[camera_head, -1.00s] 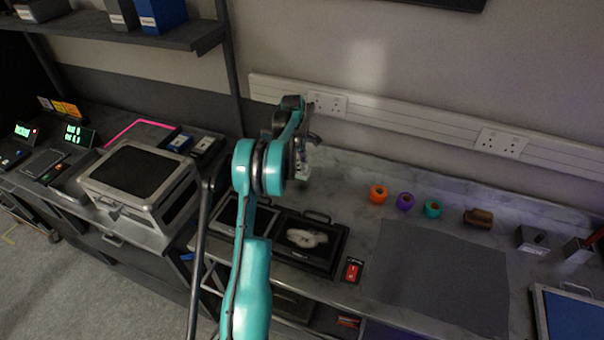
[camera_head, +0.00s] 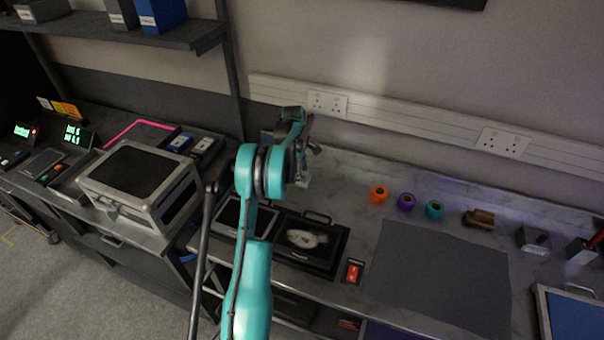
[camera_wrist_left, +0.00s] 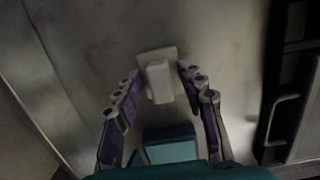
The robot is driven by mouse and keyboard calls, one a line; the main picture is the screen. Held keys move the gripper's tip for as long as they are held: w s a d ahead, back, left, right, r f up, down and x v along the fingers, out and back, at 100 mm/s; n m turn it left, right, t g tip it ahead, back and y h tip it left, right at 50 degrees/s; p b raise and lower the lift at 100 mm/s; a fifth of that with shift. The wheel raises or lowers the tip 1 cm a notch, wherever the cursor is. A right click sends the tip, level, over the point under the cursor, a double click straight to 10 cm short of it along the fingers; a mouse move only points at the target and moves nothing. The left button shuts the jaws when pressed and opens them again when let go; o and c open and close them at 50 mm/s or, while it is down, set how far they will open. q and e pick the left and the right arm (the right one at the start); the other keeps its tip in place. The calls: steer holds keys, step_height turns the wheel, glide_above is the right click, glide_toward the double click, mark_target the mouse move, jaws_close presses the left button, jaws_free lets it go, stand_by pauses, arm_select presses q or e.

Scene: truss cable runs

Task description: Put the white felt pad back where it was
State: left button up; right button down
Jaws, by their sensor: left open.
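In the left wrist view a small pale square piece with a raised whitish block (camera_wrist_left: 160,82) lies on the grey worktop between my left fingertips. It looks like the white felt pad, but the dim light leaves this unsure. My left gripper (camera_wrist_left: 159,72) is open, with one finger on each side of it and a narrow gap visible. In the head view my left gripper (camera_head: 303,178) is low over the worktop behind the black case, partly hidden by my arm. A ragged whitish patch (camera_head: 304,238) shows on the case. My right gripper is out of view.
The black case (camera_head: 338,250) with a handle is close beside the gripper. A red switch box (camera_head: 353,271), orange (camera_head: 379,194), purple (camera_head: 406,201) and teal (camera_head: 434,209) rolls and a grey mat (camera_head: 440,275) are to the right. A silver case (camera_head: 140,185) is left.

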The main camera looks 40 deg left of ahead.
arm_select(q)
steer(key=shift+r, duration=0.45)
step_height(320, 180, up, 11)
steer(key=a+p, duration=0.1)
steer(key=p, duration=0.1)
steer(key=s+d+r+m+t+y, duration=0.1)
steer(key=s+d+r+m, duration=0.25)
steer(key=d, duration=0.35)
steer(key=s+d+r+m+t, duration=0.1)
steer(key=s+d+r+m, duration=0.15)
steer(key=d+r, duration=0.35)
steer(key=s+d+r+m+t+y, duration=0.1)
steer(key=s+d+r+m, duration=0.25)
steer(key=d, duration=0.45)
steer(key=s+d+f+m+t, duration=0.2)
steer(key=s+d+m, duration=0.4)
steer(key=s+d, duration=0.1)
steer(key=s+d+f+m+t, duration=0.1)
steer(key=s+d+f+m, duration=0.2)
steer(key=s+d+m, duration=0.3)
steer(key=s+d, duration=0.1)
steer(key=s, duration=0.3)
steer(key=shift+d+t+h, duration=0.15)
steer(key=shift+t+h, duration=0.15)
steer(key=shift+t, duration=0.1)
steer(key=shift+s+f, duration=0.1)
steer(key=shift+f, duration=0.05)
